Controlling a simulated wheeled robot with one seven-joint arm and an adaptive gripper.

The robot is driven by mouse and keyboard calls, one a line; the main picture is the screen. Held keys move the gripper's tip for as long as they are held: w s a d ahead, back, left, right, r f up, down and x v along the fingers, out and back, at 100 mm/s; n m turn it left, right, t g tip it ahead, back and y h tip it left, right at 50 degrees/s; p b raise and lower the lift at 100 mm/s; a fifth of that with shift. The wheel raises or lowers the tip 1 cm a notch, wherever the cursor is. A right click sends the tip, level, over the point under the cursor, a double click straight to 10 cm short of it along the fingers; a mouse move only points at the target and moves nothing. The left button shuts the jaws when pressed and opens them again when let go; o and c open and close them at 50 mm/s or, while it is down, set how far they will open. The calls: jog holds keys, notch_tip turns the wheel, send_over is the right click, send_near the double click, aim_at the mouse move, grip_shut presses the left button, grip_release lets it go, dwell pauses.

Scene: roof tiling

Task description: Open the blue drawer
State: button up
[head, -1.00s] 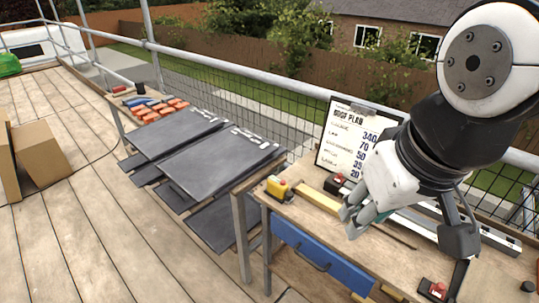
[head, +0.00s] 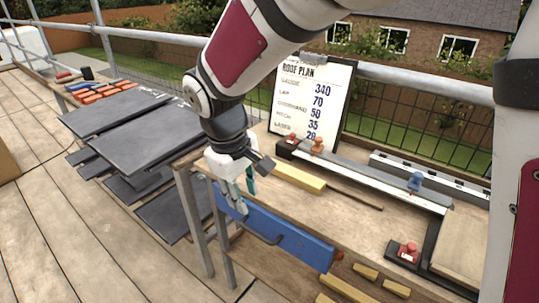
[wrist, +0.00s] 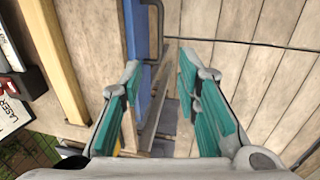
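The blue drawer (head: 296,243) is in the front of the wooden workbench, with a dark bar handle (head: 262,237) on its face. Its front looks in line with the bench edge. My gripper (head: 246,202) is open and empty, pointing down near the drawer's left end, above and left of the handle. In the wrist view, the teal-padded fingers (wrist: 160,62) are spread apart. The drawer's blue front (wrist: 138,45) shows as a strip between them, and the handle (wrist: 156,30) lies ahead of the fingertips, not touched.
A roof plan board (head: 312,105) stands behind. Dark slates (head: 150,145) lie on a stand to the left. The deck (head: 70,235) before the drawer is clear.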

aim_at(256, 233)
jog(key=f+b, duration=0.1)
jog(key=f, duration=0.3)
jog(key=w+d+f+b, duration=0.1)
jog(key=f, duration=0.4)
jog(key=w+f+b, duration=0.1)
jog(key=f, duration=0.4)
jog(key=shift+d+b, duration=0.25)
jog(key=shift+b, duration=0.15)
grip_shut()
